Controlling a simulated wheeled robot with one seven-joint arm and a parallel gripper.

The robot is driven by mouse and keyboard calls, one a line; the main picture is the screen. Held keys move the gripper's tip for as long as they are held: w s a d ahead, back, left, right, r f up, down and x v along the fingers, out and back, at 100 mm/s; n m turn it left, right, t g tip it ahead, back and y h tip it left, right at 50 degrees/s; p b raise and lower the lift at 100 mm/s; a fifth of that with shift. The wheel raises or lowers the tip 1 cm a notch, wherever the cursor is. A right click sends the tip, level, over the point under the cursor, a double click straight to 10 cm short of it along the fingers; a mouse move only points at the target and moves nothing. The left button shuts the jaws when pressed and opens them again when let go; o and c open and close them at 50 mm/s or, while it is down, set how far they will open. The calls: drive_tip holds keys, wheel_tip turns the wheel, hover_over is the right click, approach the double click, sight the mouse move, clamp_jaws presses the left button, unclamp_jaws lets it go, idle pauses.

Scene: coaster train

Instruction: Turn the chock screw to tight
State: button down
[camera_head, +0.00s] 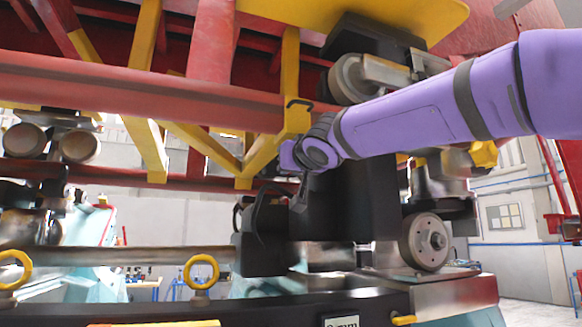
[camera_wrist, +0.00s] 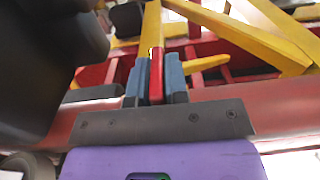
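My purple arm reaches in from the right, and my gripper (camera_head: 297,182) is beside a black block (camera_head: 350,205) under the red tube. In the wrist view, the blue fingers of my gripper (camera_wrist: 157,76) stand a little apart. I cannot clearly pick out the chock screw. Ring-headed yellow bolts (camera_head: 201,271) stand on the lower rail to the left, away from my gripper.
The thick red tube (camera_head: 130,92) and yellow struts (camera_head: 291,75) cross close to my gripper. Metal wheels, including one at right (camera_head: 425,241), sit around the black block. In the wrist view, a large dark part (camera_wrist: 45,60) fills the left side.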

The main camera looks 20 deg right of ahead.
drive_tip(key=shift+a+n+g+y, duration=0.1)
drive_tip(key=shift+n+g+y, duration=0.2)
drive_tip(key=shift+n+y, duration=1.45)
drive_tip(key=shift+n+g+y, duration=0.7)
drive_tip(key=shift+n+y, duration=0.2)
drive_tip(key=shift+y, duration=0.8)
drive_tip(key=shift+n+g+y, duration=0.7)
drive_tip(key=shift+n+y, duration=0.15)
drive_tip(key=shift+y, duration=0.8)
drive_tip(key=shift+n+g+y, duration=0.9)
drive_tip(key=shift+y, duration=0.2)
drive_tip(key=n+g+y, duration=0.2)
drive_tip(key=g, duration=0.1)
drive_tip(key=n+g+y, duration=0.2)
drive_tip(key=g, duration=0.1)
drive_tip(key=shift+n, duration=0.4)
drive_tip(key=shift+n+g+y, duration=0.3)
drive_tip(key=shift+n+g, duration=0.7)
drive_tip(key=shift+g, duration=0.6)
drive_tip(key=shift+n+g+y, duration=0.3)
drive_tip(key=shift+n+g, duration=0.7)
drive_tip(key=shift+g, duration=1)
drive_tip(key=c, duration=1.2)
unclamp_jaws()
drive_tip(key=shift+o, duration=0.2)
